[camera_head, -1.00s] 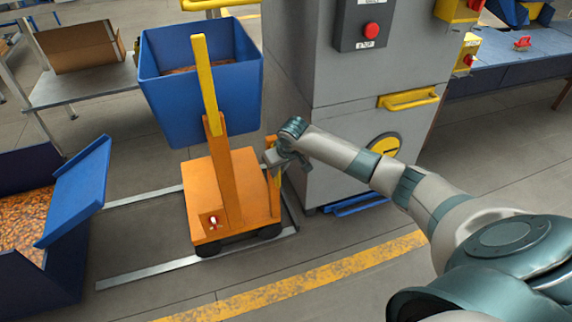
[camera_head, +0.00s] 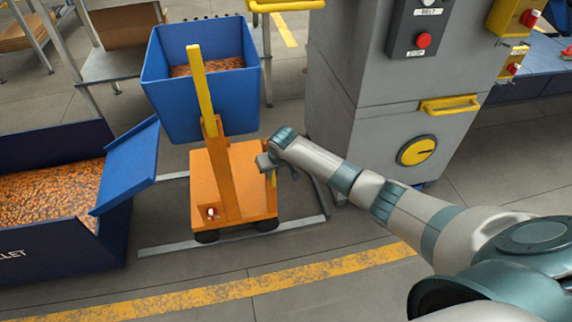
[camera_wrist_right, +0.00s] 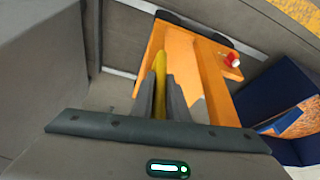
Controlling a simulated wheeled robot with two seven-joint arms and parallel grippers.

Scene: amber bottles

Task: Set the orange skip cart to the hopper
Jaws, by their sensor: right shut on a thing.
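The orange skip cart (camera_head: 215,195) stands upright on the floor rails, with a yellow-topped mast and a blue skip (camera_head: 200,100) holding orange bits. It also shows in the right wrist view (camera_wrist_right: 180,48). My right gripper (camera_head: 268,164) is at the cart's right side. In the right wrist view its fingers (camera_wrist_right: 163,92) are shut around the cart's upright yellow bar (camera_wrist_right: 160,75). A blue bin full of orange bits (camera_head: 60,250), with a tilted blue flap (camera_head: 130,165), stands left of the cart, a small gap apart. No label names a hopper. My left gripper is not in view.
A grey machine (camera_head: 375,140) with a yellow handle stands right of the cart. Steel floor rails (camera_head: 240,236) run beneath the cart. A yellow floor stripe (camera_head: 300,273) crosses in front, with bare floor around it. A table with a box stands behind at the left.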

